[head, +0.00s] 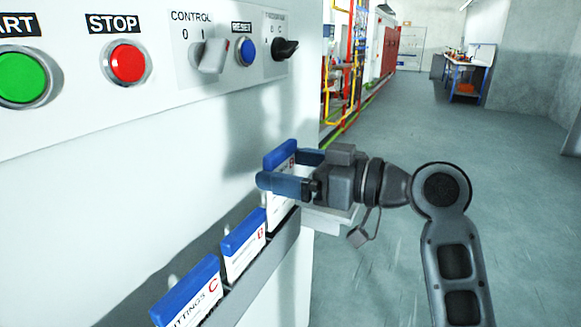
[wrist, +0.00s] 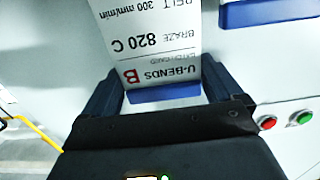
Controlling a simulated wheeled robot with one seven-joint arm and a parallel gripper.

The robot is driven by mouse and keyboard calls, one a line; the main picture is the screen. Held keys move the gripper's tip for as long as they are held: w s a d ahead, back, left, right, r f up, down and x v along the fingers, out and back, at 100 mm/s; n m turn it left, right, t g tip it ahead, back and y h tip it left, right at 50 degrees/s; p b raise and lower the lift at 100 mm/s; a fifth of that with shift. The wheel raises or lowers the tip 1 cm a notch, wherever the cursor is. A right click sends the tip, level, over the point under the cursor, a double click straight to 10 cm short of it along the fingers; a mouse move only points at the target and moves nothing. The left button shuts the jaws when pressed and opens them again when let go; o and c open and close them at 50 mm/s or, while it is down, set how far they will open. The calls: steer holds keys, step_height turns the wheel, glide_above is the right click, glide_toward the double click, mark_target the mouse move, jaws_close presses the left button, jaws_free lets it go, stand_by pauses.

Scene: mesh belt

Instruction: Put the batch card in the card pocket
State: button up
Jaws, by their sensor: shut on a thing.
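My gripper (head: 286,171) is shut on a white batch card (head: 280,200) with a blue top edge, at the far end of a grey rack (head: 262,262) on the machine's front. In the wrist view, the held card (wrist: 155,45) reads "U-BENDS B" and "820 C", upside down, between my fingers (wrist: 160,88). Its lower end runs out of the wrist view, and I cannot tell whether it still rests in the rack. Two more cards stand in the rack: a middle one (head: 243,246) and a near one (head: 190,295) marked C. I cannot make out a separate card pocket.
A white panel above the rack carries a green button (head: 22,78), a red stop button (head: 128,64), a grey switch (head: 212,56), a blue reset button (head: 245,50) and a black knob (head: 285,48). Open floor (head: 440,120) lies to the right, with a blue workbench (head: 470,70) far back.

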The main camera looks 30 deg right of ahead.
steer(key=shift+f+b, duration=2.9)
steer(key=shift+f, duration=0.55)
steer(key=o, duration=0.7)
glide_toward(284, 204)
steer(key=shift+w+a, duration=0.35)
